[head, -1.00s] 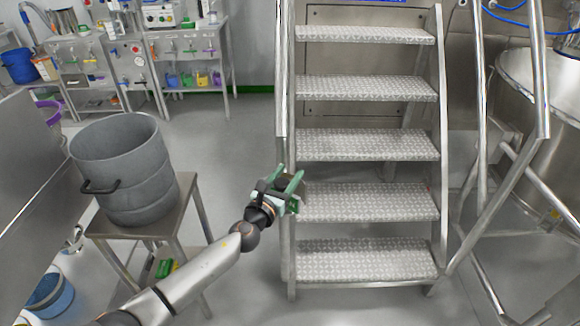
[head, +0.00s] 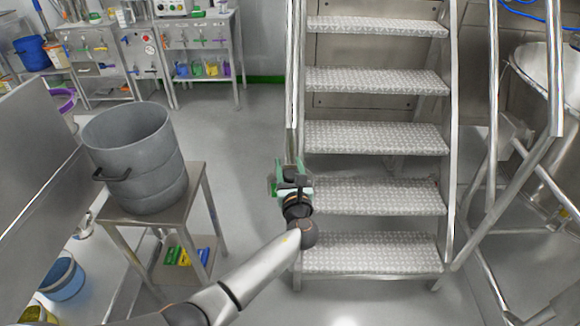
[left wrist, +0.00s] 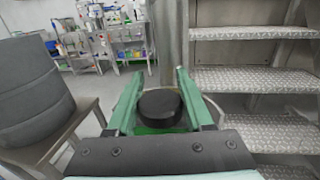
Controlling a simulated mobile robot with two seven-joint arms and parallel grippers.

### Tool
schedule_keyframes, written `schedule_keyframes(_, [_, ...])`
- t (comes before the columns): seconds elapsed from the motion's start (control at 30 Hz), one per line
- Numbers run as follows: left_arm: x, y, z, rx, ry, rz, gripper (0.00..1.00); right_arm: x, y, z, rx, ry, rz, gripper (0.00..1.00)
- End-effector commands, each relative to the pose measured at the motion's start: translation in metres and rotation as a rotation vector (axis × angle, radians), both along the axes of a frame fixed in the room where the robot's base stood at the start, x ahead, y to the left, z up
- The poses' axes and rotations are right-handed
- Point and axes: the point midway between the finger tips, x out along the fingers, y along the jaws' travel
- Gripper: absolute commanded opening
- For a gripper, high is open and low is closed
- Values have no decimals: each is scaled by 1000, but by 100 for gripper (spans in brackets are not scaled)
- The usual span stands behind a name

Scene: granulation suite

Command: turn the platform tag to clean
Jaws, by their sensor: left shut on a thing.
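My left gripper (head: 292,170) is beside the left rail at the foot of the steps. In the left wrist view its two green fingers (left wrist: 160,92) stand on either side of a dark round piece (left wrist: 160,106), with a green surface below it. This held piece appears to be the platform tag, but the fingers hide much of it. No lettering shows, so I cannot tell which side faces out. My right gripper is in neither view.
The metal steps (head: 374,137) rise just right of the gripper. A grey drum (head: 137,160) stands on a small metal table (head: 186,212) at left. Benches with coloured scoops (head: 203,69) line the back. The floor between drum and steps is clear.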

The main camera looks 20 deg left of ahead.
Motion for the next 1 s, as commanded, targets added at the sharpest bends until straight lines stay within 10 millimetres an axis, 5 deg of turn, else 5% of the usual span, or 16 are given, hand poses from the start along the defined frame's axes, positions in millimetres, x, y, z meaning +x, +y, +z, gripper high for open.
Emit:
schedule_keyframes(0.4, [0,1,-1,-1,2,9,0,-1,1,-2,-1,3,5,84])
schedule_keyframes(0.43, [0,1,-1,-1,2,9,53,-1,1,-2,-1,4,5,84])
schedule_keyframes(0.7, [0,1,0,0,1,8,82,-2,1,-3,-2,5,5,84])
schedule_keyframes(1.0, [-3,-1,0,0,1,7,82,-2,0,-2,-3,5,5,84])
